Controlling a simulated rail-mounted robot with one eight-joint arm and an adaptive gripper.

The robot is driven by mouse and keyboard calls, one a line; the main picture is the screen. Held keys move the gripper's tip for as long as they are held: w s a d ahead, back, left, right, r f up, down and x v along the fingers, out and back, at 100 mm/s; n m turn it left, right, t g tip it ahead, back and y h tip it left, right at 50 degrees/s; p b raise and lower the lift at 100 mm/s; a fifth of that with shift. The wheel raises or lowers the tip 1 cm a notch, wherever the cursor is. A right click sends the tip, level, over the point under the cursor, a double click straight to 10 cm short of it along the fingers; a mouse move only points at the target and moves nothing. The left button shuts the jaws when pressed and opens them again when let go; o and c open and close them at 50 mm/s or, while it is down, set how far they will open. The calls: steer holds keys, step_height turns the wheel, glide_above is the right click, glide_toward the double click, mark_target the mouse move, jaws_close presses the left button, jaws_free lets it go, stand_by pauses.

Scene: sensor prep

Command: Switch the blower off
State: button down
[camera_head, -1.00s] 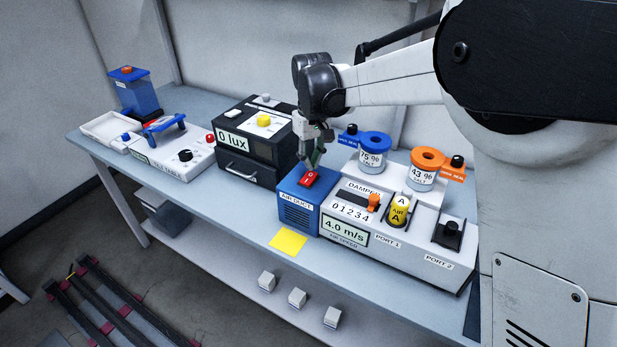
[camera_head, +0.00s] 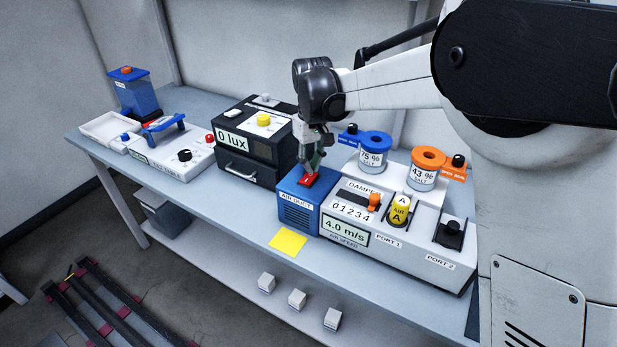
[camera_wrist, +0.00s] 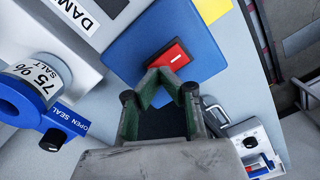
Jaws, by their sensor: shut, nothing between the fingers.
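The blower is the blue air duct box (camera_head: 296,211), with a red rocker switch (camera_head: 308,181) on its top. A white bar mark shows on the switch. The air speed display (camera_head: 344,231) beside it reads 4.0 m/s. My gripper (camera_head: 310,172) points down with its fingertips at the rear part of the switch, touching it or very close. In the wrist view the red switch (camera_wrist: 167,60) lies just beyond my fingertips, which cover its near end. My gripper is shut with nothing held.
The damper unit with a slider (camera_head: 374,201) and ports adjoins the blower on the right. Blue-lidded (camera_head: 372,153) and orange-lidded (camera_head: 424,172) salt jars stand behind it. A black lux box (camera_head: 247,160) stands to the left. A yellow note (camera_head: 288,242) lies in front.

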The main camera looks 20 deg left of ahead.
steer(key=shift+f+b, duration=0.35)
steer(key=shift+f, duration=0.25)
stand_by(0.3)
steer(key=shift+r, duration=0.15)
steer(key=shift+r+p, duration=1.55)
steer(key=shift+r, duration=1.85)
